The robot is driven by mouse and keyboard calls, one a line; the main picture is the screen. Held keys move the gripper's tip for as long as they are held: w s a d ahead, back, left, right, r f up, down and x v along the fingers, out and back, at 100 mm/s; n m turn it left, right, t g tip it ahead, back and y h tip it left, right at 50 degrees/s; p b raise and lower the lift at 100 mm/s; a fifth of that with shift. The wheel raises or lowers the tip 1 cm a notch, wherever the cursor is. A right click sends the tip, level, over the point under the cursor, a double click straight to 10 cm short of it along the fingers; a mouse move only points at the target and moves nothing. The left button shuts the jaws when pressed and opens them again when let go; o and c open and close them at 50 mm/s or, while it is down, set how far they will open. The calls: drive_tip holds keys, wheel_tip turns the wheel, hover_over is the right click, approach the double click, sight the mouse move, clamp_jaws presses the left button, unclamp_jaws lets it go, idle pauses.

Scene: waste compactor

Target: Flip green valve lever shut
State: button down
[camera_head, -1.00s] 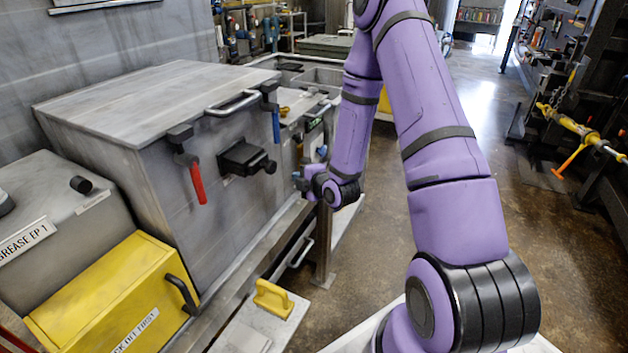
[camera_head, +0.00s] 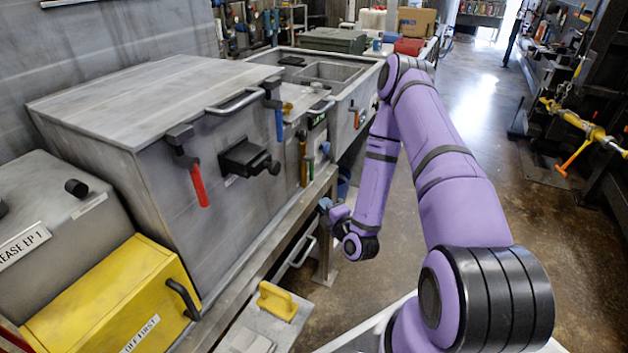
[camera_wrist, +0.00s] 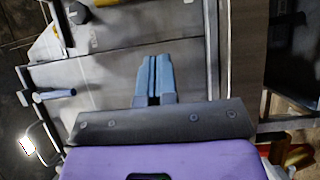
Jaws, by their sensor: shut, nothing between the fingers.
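I cannot clearly make out a green valve lever in either view. A small green patch (camera_head: 317,118) shows on the front of the grey compactor (camera_head: 190,110), too small to tell what it is. Near it hang an orange-yellow lever (camera_head: 303,158) and a blue lever (camera_head: 278,122); a red lever (camera_head: 200,185) hangs further left. My gripper (camera_head: 325,205) is in front of the compactor's right end, low and apart from the levers. In the wrist view its blue fingers (camera_wrist: 153,80) are together with nothing between them.
A black latch block (camera_head: 248,158) sticks out of the compactor front. A metal rail and a bar handle (camera_head: 301,251) lie below. The wrist view shows a blue-grey bar (camera_wrist: 53,95).

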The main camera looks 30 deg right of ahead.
drive_tip(key=shift+w, duration=0.1)
drive_tip(key=w+d, duration=0.3)
drive_tip(key=w, duration=0.9)
drive_tip(key=shift+w, duration=0.35)
drive_tip(key=shift+w, duration=0.15)
